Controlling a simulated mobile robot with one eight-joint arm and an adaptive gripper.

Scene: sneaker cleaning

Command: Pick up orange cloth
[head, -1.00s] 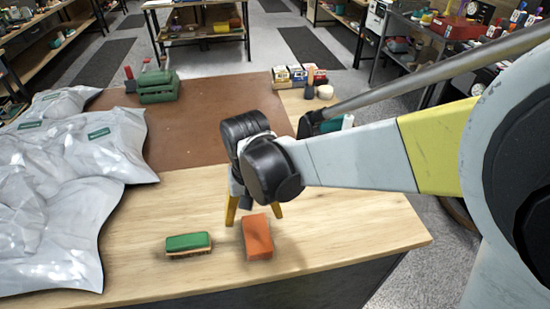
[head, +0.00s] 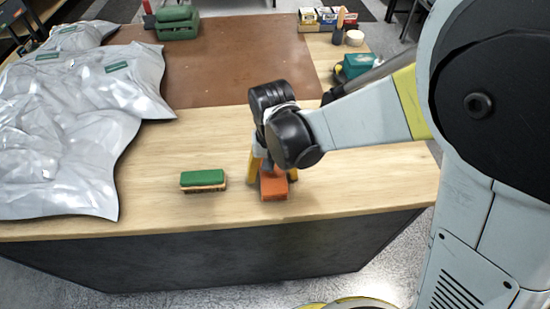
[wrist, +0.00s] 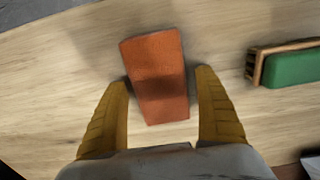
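The orange cloth (head: 273,187) is a folded, block-like piece lying on the wooden table near its front edge. In the wrist view the cloth (wrist: 156,73) lies between and beyond the yellow fingertips. My gripper (head: 272,180) points down over the cloth, with one finger on each side of it. In the wrist view my gripper (wrist: 165,78) is open, with a gap showing between each finger and the cloth. The fingers partly hide the far part of the cloth in the head view.
A green-backed brush (head: 203,180) lies left of the cloth; it also shows in the wrist view (wrist: 294,68). Grey plastic bags (head: 70,120) cover the table's left side. A brown mat (head: 225,60) lies behind. Bare wood (head: 370,180) is free at right.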

